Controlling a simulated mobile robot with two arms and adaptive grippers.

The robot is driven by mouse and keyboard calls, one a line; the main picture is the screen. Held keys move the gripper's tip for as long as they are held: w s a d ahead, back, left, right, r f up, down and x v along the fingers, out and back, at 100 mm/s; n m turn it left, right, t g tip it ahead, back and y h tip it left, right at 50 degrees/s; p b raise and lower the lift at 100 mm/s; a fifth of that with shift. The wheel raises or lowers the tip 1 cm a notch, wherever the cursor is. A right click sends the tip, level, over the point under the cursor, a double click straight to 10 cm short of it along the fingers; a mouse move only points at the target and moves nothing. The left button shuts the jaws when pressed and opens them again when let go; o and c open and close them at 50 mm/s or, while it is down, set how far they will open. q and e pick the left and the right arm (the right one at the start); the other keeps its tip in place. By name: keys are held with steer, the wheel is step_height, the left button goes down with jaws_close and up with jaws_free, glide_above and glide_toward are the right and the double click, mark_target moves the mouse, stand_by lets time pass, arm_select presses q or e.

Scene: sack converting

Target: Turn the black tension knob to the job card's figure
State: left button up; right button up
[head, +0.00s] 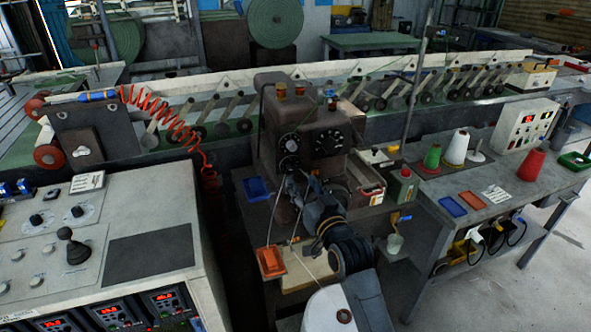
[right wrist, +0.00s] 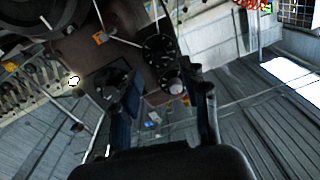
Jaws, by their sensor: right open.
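The brown sewing machine head (head: 305,115) stands mid-view with black round dials on its front. One black knob with white marks (head: 289,143) is on the left and a wider dial plate (head: 328,142) on the right. I cannot tell surely which is the tension knob. My right gripper (head: 303,187) is open below them, its fingers apart and empty. In the right wrist view, a marked black dial (right wrist: 160,50) lies beyond the open fingers (right wrist: 168,98), and another dial (right wrist: 110,84) is partly behind the left finger. The knob figures are unreadable. My left gripper is out of view.
White cards lie on the left console (head: 87,182) and the right bench (head: 495,194); their text is unreadable. A green oil can (head: 403,187) stands right of the machine. A red coiled hose (head: 165,115) hangs left. Thread cones (head: 456,147) stand on the bench.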

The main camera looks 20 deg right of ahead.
mark_target(294, 170)
steer(key=shift+w+a+p, duration=0.2)
steer(key=shift+w+p, duration=0.2)
steer(key=shift+w, duration=2.3)
jaws_close()
